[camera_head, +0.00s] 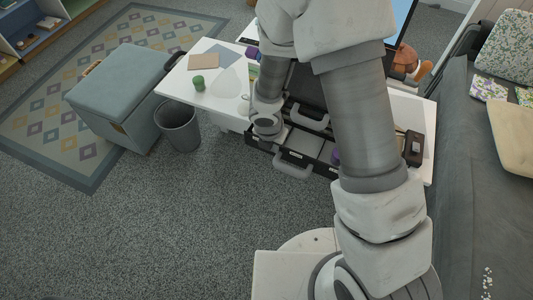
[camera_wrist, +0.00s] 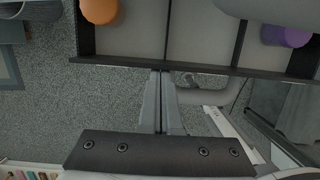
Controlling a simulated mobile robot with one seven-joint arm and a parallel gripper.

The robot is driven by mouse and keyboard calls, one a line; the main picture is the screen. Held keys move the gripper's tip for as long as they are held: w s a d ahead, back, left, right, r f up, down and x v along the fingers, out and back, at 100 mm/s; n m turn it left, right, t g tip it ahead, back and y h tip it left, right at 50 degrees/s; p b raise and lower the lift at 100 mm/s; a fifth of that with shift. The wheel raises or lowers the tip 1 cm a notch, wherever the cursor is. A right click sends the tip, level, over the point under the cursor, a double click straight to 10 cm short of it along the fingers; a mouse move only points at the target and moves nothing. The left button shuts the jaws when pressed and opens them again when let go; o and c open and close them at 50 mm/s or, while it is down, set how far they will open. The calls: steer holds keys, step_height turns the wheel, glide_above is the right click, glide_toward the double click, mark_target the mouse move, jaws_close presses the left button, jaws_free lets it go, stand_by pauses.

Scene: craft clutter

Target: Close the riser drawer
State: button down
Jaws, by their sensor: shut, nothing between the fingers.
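The black riser drawer (camera_head: 318,167) is pulled out at the front of the white desk in the head view. A grey handle (camera_head: 292,169) sticks out from its front. In the wrist view, the divided drawer (camera_wrist: 205,30) spans the top, with its dark front wall (camera_wrist: 260,73) across the picture. The grey handle (camera_wrist: 203,96) is just right of my fingers. My gripper (camera_wrist: 161,74) is shut and empty, with its fingertips at the front wall, left of the handle. I cannot tell whether they touch it. In the head view my wrist hides the fingers.
The drawer holds an orange object (camera_wrist: 98,9) and a purple object (camera_wrist: 287,34). A grey bin (camera_head: 178,127) and a blue-grey ottoman (camera_head: 120,95) stand left. Carpet in front is clear.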

steer(key=shift+w+d+p, duration=0.25)
steer(key=shift+w+d, duration=0.05)
steer(key=shift+w, duration=0.35)
steer(key=shift+w+d+p, duration=0.2)
steer(key=shift+w+d, duration=0.05)
steer(key=shift+w, duration=0.4)
steer(key=shift+s+a, duration=0.1)
